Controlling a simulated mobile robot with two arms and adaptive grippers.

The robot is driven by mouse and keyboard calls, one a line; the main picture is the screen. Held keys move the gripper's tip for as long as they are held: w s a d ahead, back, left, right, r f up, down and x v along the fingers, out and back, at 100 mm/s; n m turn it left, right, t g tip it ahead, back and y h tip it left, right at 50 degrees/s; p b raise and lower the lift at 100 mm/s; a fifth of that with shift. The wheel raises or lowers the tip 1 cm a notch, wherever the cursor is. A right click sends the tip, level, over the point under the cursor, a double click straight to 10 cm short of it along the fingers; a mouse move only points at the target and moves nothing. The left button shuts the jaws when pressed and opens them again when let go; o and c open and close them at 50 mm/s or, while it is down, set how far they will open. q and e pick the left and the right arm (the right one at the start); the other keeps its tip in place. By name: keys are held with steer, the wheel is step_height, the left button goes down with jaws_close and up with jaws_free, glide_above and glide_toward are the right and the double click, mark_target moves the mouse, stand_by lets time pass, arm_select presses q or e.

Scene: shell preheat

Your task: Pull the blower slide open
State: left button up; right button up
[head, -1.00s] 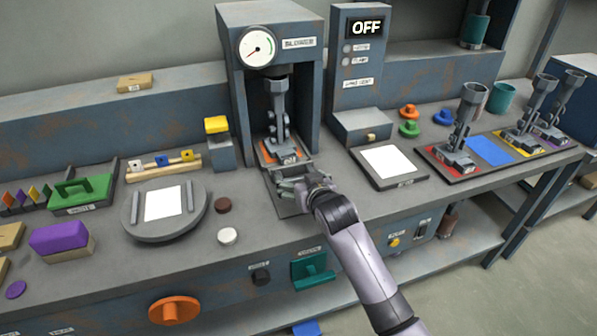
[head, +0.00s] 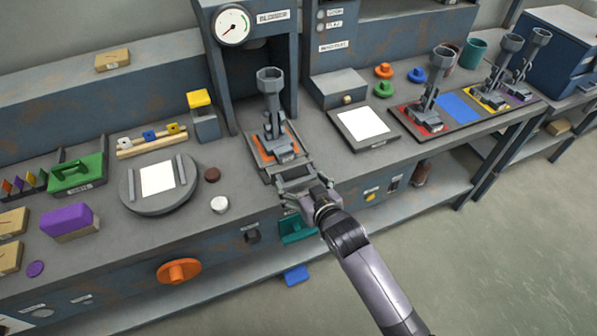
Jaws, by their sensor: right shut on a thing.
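The blower (head: 214,72) is a grey-blue housing with a round gauge and an open front, at the upper middle of the head view. Its slide (head: 263,168) is a flat dark tray with an orange pad, drawn out onto the bench in front of the opening. A grey fixture with a cup on top (head: 270,110) stands upright on the slide. My right gripper (head: 300,190) is shut at the slide's front end, near the bench's front edge; its fingers hide the grip. My left gripper is not in view.
A round plate with a white pad (head: 129,190) and two small discs lie left of the slide. A white-padded tray (head: 373,143) and a rack of fixtures on coloured pads (head: 450,130) stand to the right. An orange knob (head: 180,270) sticks out below the bench edge.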

steer(key=shift+s, duration=0.25)
steer(key=o, duration=1.6)
steer(key=v, duration=1.2)
steer(key=shift+f, duration=0.1)
